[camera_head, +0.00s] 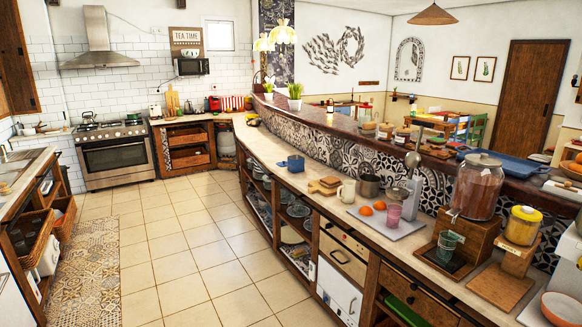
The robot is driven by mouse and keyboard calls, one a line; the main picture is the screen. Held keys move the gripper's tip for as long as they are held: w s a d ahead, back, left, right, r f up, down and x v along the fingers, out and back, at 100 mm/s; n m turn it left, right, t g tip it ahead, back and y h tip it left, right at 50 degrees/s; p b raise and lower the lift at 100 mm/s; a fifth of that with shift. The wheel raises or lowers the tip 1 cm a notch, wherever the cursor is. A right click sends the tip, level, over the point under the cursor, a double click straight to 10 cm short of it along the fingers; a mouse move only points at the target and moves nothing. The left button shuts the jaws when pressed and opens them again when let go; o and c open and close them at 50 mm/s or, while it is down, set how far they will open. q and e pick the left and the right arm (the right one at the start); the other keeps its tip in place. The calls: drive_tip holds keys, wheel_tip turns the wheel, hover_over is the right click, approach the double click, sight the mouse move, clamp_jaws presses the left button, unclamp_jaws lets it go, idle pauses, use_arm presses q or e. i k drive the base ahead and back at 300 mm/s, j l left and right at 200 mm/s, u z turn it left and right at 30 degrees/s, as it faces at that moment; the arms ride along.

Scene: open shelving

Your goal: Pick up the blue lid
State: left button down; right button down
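No thing in view is clearly a separate blue lid. A small blue pot or cup (295,162) stands on the lower counter at mid-distance, with a small flat blue patch (282,164) just left of it. I cannot tell whether that patch is a lid or part of the pot. A larger flat blue dish or lid-like piece (507,168) lies on the raised dark ledge at the right, partly hidden behind the large glass jar (477,188). Neither of my grippers is in view.
The curved lower counter (335,207) holds wooden boards (325,185), a cream mug (346,191), a metal pot (369,185), and a tray (387,222) with oranges and a pink cup. Open shelves lie below. The tiled floor (190,240) is clear.

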sight(296, 164)
drive_tip(key=i+j+u, duration=0.45)
drive_tip(key=i, duration=0.9)
drive_tip(key=i+l+u, duration=0.15)
drive_tip(key=i+u, duration=0.25)
drive_tip(key=i, duration=1)
drive_tip(key=i+z, duration=0.15)
drive_tip(key=i, duration=0.45)
drive_tip(key=i+j+z, duration=0.15)
drive_tip(key=i, duration=0.4)
drive_tip(key=i+j+z, duration=0.1)
drive_tip(key=i+j, duration=0.15)
drive_tip(key=i, duration=0.35)
drive_tip(key=i+l+z, duration=0.15)
drive_tip(key=i+z, duration=0.45)
drive_tip(key=z, duration=0.25)
drive_tip(key=i+z, duration=0.4)
drive_tip(key=i+j+z, duration=0.15)
drive_tip(key=z, duration=0.25)
drive_tip(key=i+j+z, duration=0.25)
drive_tip(key=z, duration=0.2)
drive_tip(key=i+j+z, duration=0.3)
drive_tip(key=i+j, duration=0.1)
